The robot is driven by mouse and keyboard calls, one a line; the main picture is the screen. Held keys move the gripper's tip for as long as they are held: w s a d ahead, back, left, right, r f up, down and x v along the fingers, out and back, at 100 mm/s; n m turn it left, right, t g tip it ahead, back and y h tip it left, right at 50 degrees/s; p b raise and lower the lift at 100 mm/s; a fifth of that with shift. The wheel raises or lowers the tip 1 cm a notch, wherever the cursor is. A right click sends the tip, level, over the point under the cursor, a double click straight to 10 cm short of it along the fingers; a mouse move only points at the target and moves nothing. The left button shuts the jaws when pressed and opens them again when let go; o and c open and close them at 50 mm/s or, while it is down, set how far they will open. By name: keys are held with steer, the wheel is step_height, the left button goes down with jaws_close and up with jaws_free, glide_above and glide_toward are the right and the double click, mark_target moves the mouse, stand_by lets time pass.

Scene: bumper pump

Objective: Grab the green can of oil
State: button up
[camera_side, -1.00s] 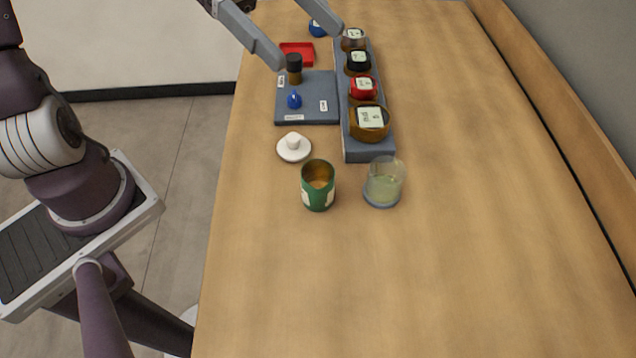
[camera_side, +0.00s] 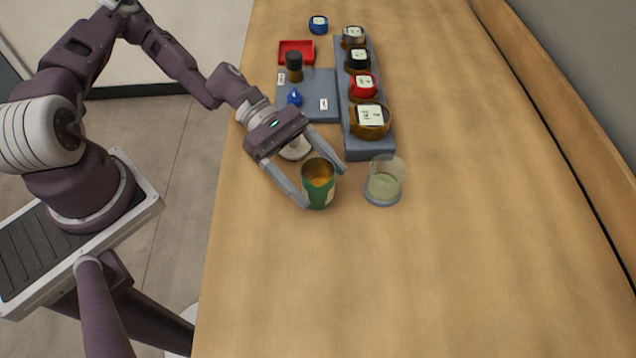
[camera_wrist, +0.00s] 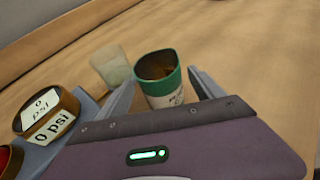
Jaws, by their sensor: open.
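The green can of oil (camera_side: 318,184) stands upright on the wooden table, open at the top with amber-brown inside. In the wrist view the can (camera_wrist: 163,80) shows a green rim and a white label. My gripper (camera_side: 324,188) is open, with one finger on each side of the can. The left finger looks very close to the can's side; I cannot tell whether it touches. In the wrist view my gripper (camera_wrist: 168,88) also has the can between its fingers.
A clear glass (camera_side: 384,182) with pale liquid stands just right of the can. A grey-blue rack (camera_side: 372,148) with several labelled jars is behind it. The table's front is clear.

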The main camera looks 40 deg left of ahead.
mark_target(328, 193)
steer(key=x, duration=0.4)
steer(key=shift+s, duration=0.15)
steer(key=c, duration=1.6)
steer(key=shift+c, duration=0.2)
steer(key=shift+r, duration=0.2)
